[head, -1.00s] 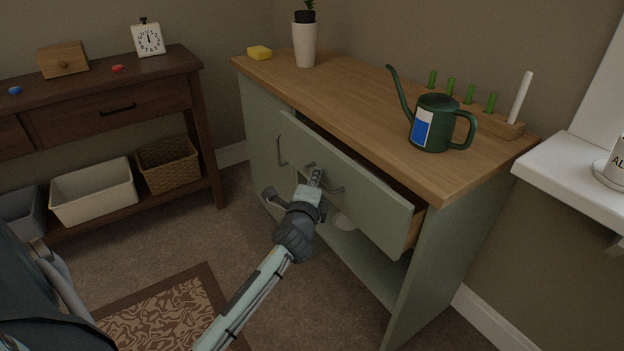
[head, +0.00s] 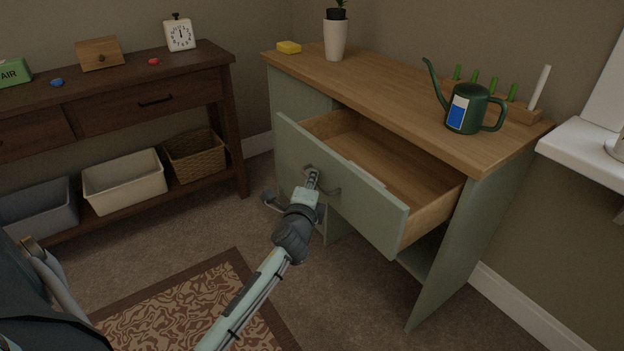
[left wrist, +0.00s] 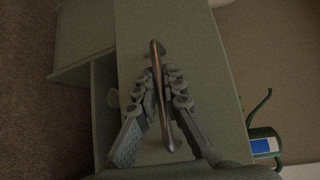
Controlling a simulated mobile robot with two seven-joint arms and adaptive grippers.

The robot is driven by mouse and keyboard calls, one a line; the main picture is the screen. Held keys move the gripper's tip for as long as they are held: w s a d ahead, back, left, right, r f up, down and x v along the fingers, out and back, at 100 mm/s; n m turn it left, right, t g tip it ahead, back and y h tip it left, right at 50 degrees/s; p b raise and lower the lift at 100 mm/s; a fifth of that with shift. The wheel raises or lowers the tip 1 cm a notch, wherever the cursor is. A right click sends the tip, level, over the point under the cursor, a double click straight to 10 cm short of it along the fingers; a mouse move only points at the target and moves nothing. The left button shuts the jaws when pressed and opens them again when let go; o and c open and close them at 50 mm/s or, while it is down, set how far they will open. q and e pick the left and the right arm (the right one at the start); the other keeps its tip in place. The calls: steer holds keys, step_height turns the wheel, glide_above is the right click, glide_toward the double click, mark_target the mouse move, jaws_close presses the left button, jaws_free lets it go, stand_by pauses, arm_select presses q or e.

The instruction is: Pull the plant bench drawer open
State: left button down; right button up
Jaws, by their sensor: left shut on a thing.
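The plant bench (head: 400,95) has a wooden top and pale green sides. Its drawer (head: 345,195) is pulled well out, and its bare wooden inside shows. My left gripper (head: 312,182) is at the drawer front, shut on the metal bar handle (head: 328,190). In the left wrist view the handle (left wrist: 157,75) runs between the two fingers of the gripper (left wrist: 160,88). My right gripper is not in these views.
A green watering can (head: 470,108), a white plant pot (head: 335,38) and a yellow sponge (head: 288,47) stand on the bench top. A dark console table (head: 150,100) stands at left. A patterned rug (head: 205,315) lies on the carpet in front.

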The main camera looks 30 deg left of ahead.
arm_select(q)
steer(key=shift+s, duration=0.35)
steer(key=c, duration=1.9)
jaws_free()
steer(key=v, duration=1.2)
